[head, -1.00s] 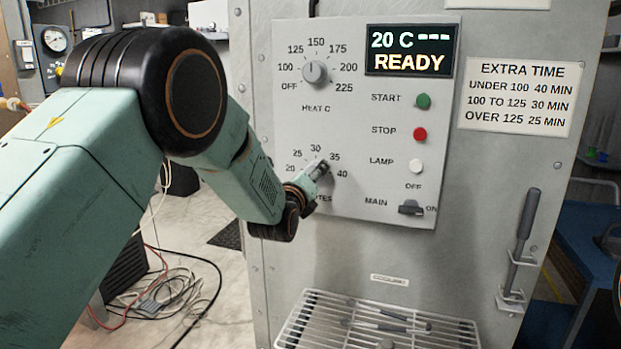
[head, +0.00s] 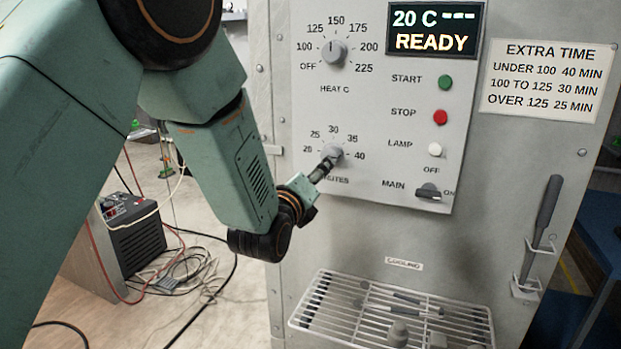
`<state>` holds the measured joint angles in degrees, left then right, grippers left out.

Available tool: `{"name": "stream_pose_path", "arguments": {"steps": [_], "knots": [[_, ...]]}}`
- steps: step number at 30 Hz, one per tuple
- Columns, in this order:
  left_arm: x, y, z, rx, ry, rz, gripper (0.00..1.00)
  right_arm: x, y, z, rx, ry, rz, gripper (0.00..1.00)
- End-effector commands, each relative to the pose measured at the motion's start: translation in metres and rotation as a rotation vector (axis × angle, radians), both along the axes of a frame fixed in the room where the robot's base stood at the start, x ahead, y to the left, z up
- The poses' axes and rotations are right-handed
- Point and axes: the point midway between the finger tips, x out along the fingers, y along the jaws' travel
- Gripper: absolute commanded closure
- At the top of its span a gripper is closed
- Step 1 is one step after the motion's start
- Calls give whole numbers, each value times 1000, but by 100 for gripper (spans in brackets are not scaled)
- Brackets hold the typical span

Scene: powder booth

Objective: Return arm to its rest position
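My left arm comes in from the left, and its gripper (head: 324,168) is at the lower dial of the oven's control panel. The fingertips are just below and left of the grey minutes knob (head: 332,152). I cannot tell whether they still touch it, or whether the fingers are open or shut. The display (head: 433,29) reads 20 C and READY. My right gripper is not in view.
Start (head: 445,82), stop (head: 440,117) and lamp (head: 434,149) buttons and the main switch (head: 429,191) sit right of the dials. A wire cooling rack (head: 300,322) juts out below. Cables (head: 185,275) lie on the floor.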

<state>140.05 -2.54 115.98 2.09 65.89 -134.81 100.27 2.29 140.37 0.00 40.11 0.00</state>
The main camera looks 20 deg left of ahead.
Motion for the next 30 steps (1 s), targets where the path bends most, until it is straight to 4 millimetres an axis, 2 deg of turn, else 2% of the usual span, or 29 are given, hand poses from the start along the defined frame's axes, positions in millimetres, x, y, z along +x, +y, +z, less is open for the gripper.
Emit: {"name": "stream_pose_path", "arguments": {"steps": [6,21,26,30], "knots": [[-11,0,0,0,0,0,37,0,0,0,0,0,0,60],[-11,0,0,-25,0,0,37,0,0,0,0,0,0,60],[-12,0,-6,-240,26,4,37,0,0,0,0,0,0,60],[-18,0,-24,-535,93,26,37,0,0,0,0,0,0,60]]}}
